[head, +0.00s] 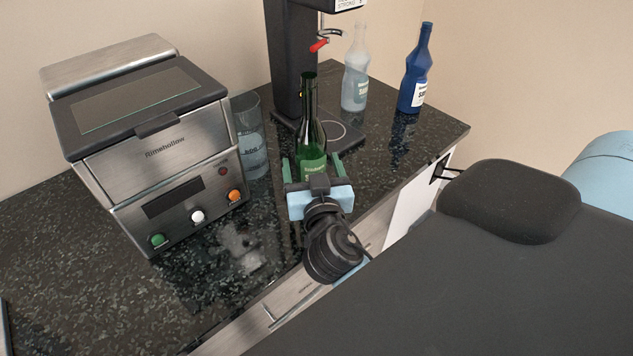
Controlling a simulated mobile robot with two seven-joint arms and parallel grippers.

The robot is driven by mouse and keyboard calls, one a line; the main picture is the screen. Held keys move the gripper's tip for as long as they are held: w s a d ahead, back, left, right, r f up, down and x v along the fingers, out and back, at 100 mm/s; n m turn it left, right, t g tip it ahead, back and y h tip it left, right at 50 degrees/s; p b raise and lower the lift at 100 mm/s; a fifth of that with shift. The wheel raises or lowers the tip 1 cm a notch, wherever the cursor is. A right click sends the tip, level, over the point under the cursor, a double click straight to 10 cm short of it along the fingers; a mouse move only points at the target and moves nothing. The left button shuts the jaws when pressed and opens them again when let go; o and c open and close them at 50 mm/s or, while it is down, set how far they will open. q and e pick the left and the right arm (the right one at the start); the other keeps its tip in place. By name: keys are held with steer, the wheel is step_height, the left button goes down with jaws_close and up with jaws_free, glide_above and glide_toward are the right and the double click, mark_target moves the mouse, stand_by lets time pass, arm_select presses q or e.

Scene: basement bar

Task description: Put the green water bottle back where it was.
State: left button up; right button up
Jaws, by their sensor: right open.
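The green water bottle (310,128) stands upright on the dark speckled counter (235,255), in front of a black tap stand. My right gripper (314,168) is at the lower part of the bottle, with its two fingers on either side of it. Its jaws are open, and the gripper body hides the base of the bottle. I cannot tell whether a finger touches the glass. My left gripper is not in view.
A steel oven-like appliance (165,150) stands at the left. A clear glass container (249,138) is between it and the bottle. The black stand (290,60) has a red lever. A clear bottle (356,70) and a blue bottle (414,75) stand at the back right. The front-left counter is clear.

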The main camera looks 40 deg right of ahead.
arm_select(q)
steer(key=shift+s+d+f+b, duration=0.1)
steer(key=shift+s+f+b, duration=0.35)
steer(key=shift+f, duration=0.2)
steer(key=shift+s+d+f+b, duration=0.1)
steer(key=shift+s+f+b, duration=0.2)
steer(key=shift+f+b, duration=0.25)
arm_select(e)
steer(key=v, duration=0.8)
steer(key=shift+s, duration=0.25)
steer(key=shift+a, duration=0.15)
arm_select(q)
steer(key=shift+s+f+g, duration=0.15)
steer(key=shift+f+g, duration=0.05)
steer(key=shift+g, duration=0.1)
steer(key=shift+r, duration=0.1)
